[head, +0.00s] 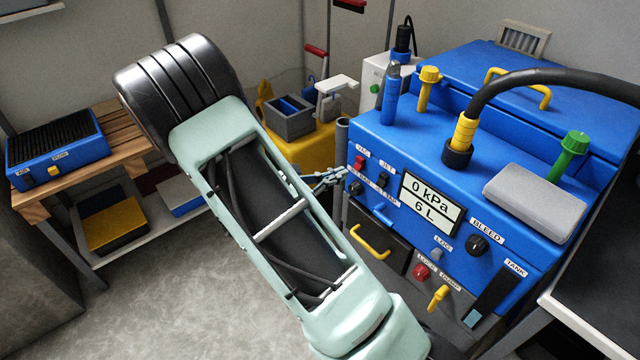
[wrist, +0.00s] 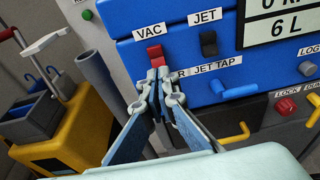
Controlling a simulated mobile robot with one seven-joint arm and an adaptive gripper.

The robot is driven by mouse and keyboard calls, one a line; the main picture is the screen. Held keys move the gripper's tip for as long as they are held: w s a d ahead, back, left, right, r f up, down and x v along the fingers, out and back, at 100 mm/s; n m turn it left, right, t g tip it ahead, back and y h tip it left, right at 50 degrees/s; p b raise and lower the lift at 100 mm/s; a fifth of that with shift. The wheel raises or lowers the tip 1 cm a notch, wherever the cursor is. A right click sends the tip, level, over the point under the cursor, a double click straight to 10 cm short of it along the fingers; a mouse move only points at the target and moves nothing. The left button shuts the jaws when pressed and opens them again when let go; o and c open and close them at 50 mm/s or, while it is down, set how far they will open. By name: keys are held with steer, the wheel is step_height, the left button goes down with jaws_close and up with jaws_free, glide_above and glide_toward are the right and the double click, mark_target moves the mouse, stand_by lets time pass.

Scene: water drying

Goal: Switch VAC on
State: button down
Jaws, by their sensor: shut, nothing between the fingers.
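The red VAC switch (head: 359,163) is on the front of the blue machine (head: 400,133), under its VAC label. It also shows in the wrist view (wrist: 155,54), right above my fingertips. My gripper (wrist: 160,78) is shut and empty, with its fingertips just below the red rocker and overlapping its lower part in the picture. I cannot tell whether they touch it. In the head view my gripper (head: 330,178) shows small, left of the panel, partly behind my arm. The display (head: 431,204) reads 0 kPa and 6 L.
The black JET switch (wrist: 208,42) is close on the right of the VAC switch. The blue jet tap lever (wrist: 232,90) and a yellow handle (wrist: 222,134) stick out below. A grey tube (wrist: 95,72) stands left of my fingers. A yellow cart (head: 300,150) stands behind.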

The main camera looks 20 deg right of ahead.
steer(key=shift+b+x, duration=0.3)
steer(key=shift+x, duration=1.65)
steer(key=shift+f, duration=0.1)
steer(key=shift+d+f+h+b, duration=0.3)
steer(key=shift+f+h+b, duration=0.2)
steer(key=shift+b, duration=0.5)
steer(key=shift+w+d+r+h, duration=0.1)
steer(key=shift+r+h, duration=0.15)
steer(key=shift+h, duration=0.15)
steer(key=shift+a+f, duration=0.1)
steer(key=shift+a, duration=0.3)
steer(key=p, duration=0.1)
glide_toward(356, 169)
steer(key=s+a+f, duration=0.2)
steer(key=a+f, duration=0.1)
steer(key=a, duration=0.2)
steer(key=shift+a+t, duration=0.3)
